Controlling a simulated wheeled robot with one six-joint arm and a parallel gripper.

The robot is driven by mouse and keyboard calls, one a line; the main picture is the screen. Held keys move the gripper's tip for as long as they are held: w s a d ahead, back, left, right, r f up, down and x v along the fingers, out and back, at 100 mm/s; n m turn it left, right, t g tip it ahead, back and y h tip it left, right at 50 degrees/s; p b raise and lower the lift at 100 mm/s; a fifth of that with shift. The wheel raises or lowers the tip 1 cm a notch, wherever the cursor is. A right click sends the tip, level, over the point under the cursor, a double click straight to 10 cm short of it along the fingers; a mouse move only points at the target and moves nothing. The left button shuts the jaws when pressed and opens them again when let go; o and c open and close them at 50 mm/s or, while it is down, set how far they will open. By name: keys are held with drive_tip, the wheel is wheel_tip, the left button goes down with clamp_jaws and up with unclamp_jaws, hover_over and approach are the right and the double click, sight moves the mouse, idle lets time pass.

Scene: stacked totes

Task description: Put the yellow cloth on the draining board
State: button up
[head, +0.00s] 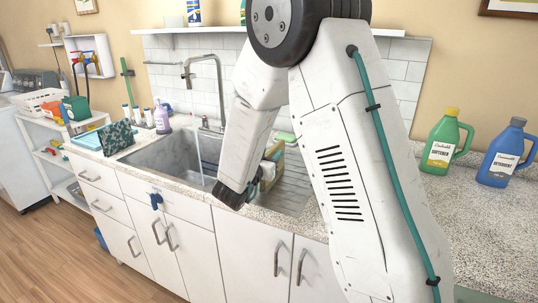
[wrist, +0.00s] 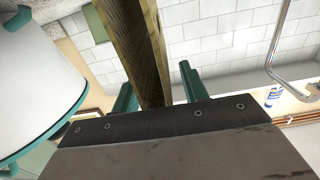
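The yellow cloth (wrist: 152,50) shows in the wrist view as a stiff-looking, brownish-yellow strip between the two green fingers of my gripper (wrist: 158,90). My gripper is shut on it, though a thin gap seems to show by the right finger. In the head view a tan-yellow piece of the cloth (head: 274,152) shows beside my wrist, above the right end of the sink. The draining board (head: 292,186) is the ridged metal area right of the basin; my arm hides part of it. I cannot tell whether the cloth touches it.
The sink basin (head: 190,158) and its tall tap (head: 220,85) are left of my wrist. A patterned dark-green board (head: 116,138) and a purple bottle (head: 162,118) stand left of the basin. A green bottle (head: 441,148) and a blue bottle (head: 503,158) stand on the right counter.

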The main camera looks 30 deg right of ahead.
drive_tip(key=shift+r, duration=0.1)
drive_tip(key=shift+a+r, duration=0.1)
drive_tip(key=shift+a, duration=0.05)
drive_tip(key=s+a+r+n+y, duration=0.4)
drive_tip(key=a+y, duration=0.4)
drive_tip(key=a, duration=0.2)
drive_tip(key=s+a+r+n+y, duration=0.3)
drive_tip(key=s+a+n+y, duration=0.15)
drive_tip(key=a+y, duration=0.5)
drive_tip(key=s+d+n+g, duration=0.1)
drive_tip(key=s+d+g, duration=0.1)
drive_tip(key=s, duration=0.7)
drive_tip(key=s+d+g+h, duration=0.1)
drive_tip(key=s+g, duration=0.3)
drive_tip(key=s, duration=0.5)
drive_tip(key=s+d+n+g+h, duration=0.1)
drive_tip(key=s+d, duration=0.3)
drive_tip(key=s, duration=0.6)
drive_tip(key=shift+r+n+g, duration=0.3)
drive_tip(key=shift+n+g, duration=0.05)
drive_tip(key=shift+g, duration=0.55)
